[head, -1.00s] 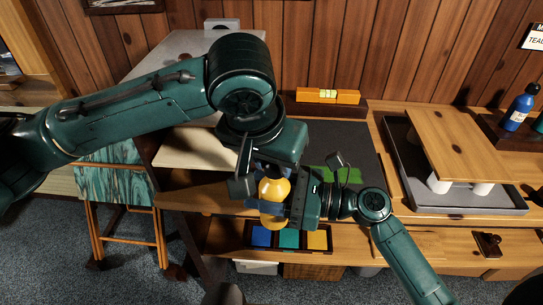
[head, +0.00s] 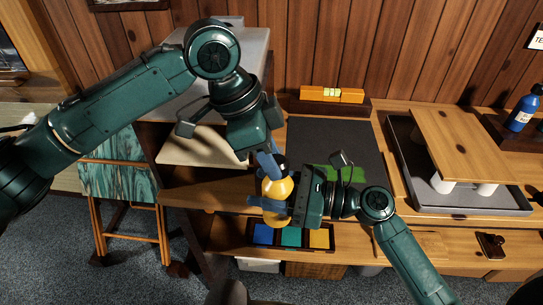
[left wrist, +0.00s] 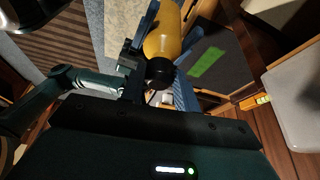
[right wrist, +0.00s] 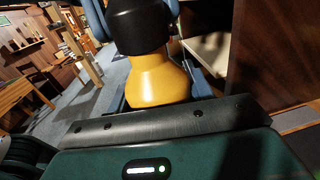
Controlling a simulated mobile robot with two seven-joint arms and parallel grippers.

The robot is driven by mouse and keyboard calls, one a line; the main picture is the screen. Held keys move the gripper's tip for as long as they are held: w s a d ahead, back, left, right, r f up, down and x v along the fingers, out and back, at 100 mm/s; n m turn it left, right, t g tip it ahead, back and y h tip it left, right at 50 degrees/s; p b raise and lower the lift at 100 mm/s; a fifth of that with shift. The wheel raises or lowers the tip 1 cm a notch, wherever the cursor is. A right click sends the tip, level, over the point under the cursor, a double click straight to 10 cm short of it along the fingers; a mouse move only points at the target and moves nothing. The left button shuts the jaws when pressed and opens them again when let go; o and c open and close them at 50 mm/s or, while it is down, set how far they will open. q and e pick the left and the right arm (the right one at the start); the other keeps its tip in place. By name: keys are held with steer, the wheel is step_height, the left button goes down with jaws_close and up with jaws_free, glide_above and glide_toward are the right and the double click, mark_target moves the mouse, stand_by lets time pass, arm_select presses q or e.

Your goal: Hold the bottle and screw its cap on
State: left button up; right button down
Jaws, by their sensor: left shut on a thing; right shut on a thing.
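The yellow-orange bottle (head: 277,188) is held in front of the desk, black cap end up. My right gripper (head: 271,208) comes in from the right and is shut on the bottle's body. The black cap (right wrist: 138,24) sits on top of the bottle's neck (right wrist: 158,80) in the right wrist view; how far it is threaded cannot be told. My left gripper (head: 272,163) reaches down from above, tilted, and is shut on the cap. The cap also shows in the left wrist view (left wrist: 160,73), against the bottle (left wrist: 163,38); its fingers are partly hidden there.
A dark mat (head: 330,140) with a green patch lies on the desk behind the grippers. A grey tray (head: 470,203) with a wooden stand (head: 465,145) is at right, near a blue bottle (head: 522,113). Coloured tiles (head: 290,235) lie below the desk edge.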

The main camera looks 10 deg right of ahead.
arm_select(q)
steer(key=m, duration=0.2)
steer(key=m+g, duration=0.2)
steer(key=m, duration=0.1)
steer(key=shift+w+d+m+y, duration=0.2)
steer(key=shift+w+m+y, duration=0.1)
steer(key=shift+w+y, duration=0.1)
steer(key=m+g+y, duration=0.1)
steer(key=m, duration=0.4)
steer(key=shift+w+d, duration=0.15)
steer(key=o, duration=0.9)
steer(key=shift+o, duration=0.2)
steer(key=shift+r, duration=2.25)
steer(key=shift+c, duration=0.3)
